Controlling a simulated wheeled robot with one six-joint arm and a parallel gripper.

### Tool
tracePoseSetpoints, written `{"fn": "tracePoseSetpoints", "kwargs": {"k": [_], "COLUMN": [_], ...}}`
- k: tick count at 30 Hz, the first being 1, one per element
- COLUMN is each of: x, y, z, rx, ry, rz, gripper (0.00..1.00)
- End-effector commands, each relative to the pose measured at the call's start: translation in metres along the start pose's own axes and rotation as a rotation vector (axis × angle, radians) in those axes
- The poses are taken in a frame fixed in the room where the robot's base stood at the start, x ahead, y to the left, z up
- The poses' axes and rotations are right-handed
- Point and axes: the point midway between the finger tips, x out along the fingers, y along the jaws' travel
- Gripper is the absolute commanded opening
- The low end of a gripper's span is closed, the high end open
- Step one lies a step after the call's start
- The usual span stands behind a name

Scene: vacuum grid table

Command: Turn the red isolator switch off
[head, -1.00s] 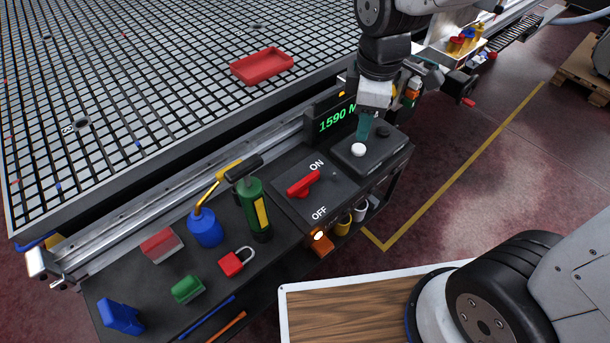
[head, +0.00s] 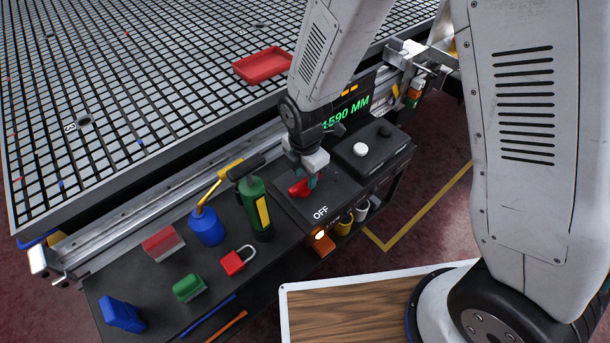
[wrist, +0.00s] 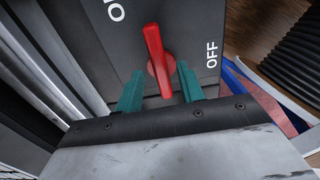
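The red isolator switch (head: 299,188) sits on a dark panel box (head: 281,206) at the shelf's middle. In the wrist view the red handle (wrist: 158,62) stands out from the panel, lying between the ON side and the OFF label (wrist: 212,55). My gripper (head: 306,180) is over the switch in the head view and hides the ON label there. In the wrist view my gripper (wrist: 160,88) is open, one teal finger on each side of the handle's lower end. A gap shows at the left finger; the right finger is close to the handle, and I cannot tell if it touches.
A black box with a white button (head: 360,149) and a green display (head: 346,113) stand beside the panel. A green cylinder (head: 256,208), blue oil can (head: 207,227) and red padlock (head: 233,262) stand on the shelf at left. A red tray (head: 263,65) lies on the grid table.

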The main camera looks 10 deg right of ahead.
Motion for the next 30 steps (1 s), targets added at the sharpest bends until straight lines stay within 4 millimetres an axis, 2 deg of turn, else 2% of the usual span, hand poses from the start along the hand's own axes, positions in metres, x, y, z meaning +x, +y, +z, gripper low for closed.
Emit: {"fn": "tracePoseSetpoints", "kwargs": {"k": [4, 12, 13, 17, 30], "x": [0.0119, 0.0137, 0.0136, 0.0135, 0.0132], "y": [-0.0002, 0.0001, 0.0001, 0.0001, -0.0002], "z": [0.0001, 0.0002, 0.0002, 0.0002, 0.0002], "rx": [0.001, 0.001, 0.001, 0.001, 0.060], "ry": [0.000, 0.000, 0.000, 0.000, 0.000], "rz": [-0.001, 0.001, 0.001, 0.001, 0.002], "gripper": [0.38, 0.38, 0.35, 0.00, 0.00]}}
